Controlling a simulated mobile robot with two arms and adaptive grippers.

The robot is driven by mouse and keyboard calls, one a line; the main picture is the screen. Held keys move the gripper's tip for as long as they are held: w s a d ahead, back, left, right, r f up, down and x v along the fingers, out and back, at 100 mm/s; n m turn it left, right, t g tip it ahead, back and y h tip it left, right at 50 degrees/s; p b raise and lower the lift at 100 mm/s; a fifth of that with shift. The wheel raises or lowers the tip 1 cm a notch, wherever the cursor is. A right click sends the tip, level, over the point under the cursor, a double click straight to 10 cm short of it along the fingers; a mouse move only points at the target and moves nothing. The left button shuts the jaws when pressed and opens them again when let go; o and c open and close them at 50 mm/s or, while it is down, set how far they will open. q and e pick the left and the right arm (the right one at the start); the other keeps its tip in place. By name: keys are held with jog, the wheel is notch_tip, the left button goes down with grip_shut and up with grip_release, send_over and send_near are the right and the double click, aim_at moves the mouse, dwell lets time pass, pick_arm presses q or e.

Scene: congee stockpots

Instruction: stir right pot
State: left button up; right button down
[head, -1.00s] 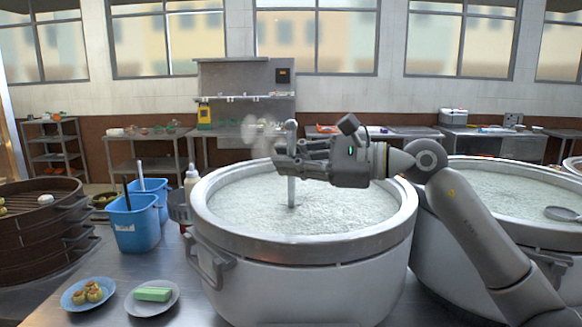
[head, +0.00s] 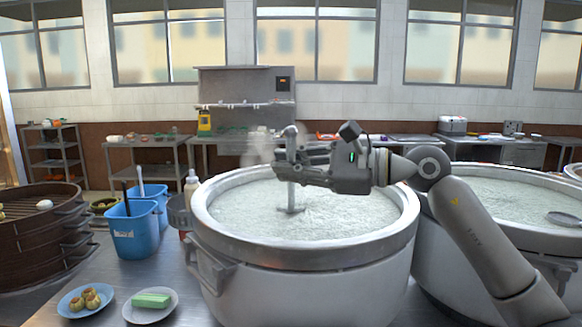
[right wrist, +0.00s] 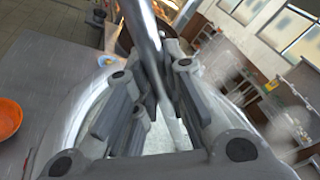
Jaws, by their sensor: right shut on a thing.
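My right gripper (head: 284,159) is shut on the upright metal handle of a stirring tool (head: 291,192) above the middle pot. The tool's flat lower end shows at the surface of the white congee (head: 340,212), left of the pot's centre. The big pot (head: 300,285) stands in the middle of the head view. In the right wrist view, the gripper fingers (right wrist: 152,95) close around the shiny handle (right wrist: 142,30). A second pot (head: 450,262), also full of congee, stands to the right with a ladle (head: 563,218) at its right side. My left gripper is not in view.
Blue buckets (head: 135,230), a squeeze bottle (head: 192,185) and steamer baskets (head: 40,240) stand left of the middle pot. A plate of dumplings (head: 85,301) and a plate with a green block (head: 151,302) lie at front left. An orange bowl (right wrist: 8,118) shows in the wrist view.

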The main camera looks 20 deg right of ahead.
notch_tip(320, 180, up, 2)
jog(key=shift+r+p, duration=0.2)
jog(key=shift+p, duration=0.4)
jog(key=shift+a+r+p, duration=0.1)
jog(key=shift+r+p, duration=0.25)
jog(key=shift+r, duration=0.1)
notch_tip(320, 180, up, 6)
jog(key=p, duration=0.5)
jog(key=shift+r, duration=0.15)
pick_arm(q)
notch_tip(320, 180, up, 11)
jog(key=p, duration=0.3)
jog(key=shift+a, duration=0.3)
pick_arm(e)
notch_tip(320, 180, up, 5)
jog(key=shift+f, duration=0.15)
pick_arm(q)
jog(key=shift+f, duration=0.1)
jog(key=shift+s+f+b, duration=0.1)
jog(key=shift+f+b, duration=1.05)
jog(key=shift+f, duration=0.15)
pick_arm(e)
jog(key=shift+n+y, duration=0.3)
jog(key=shift+n, duration=0.8)
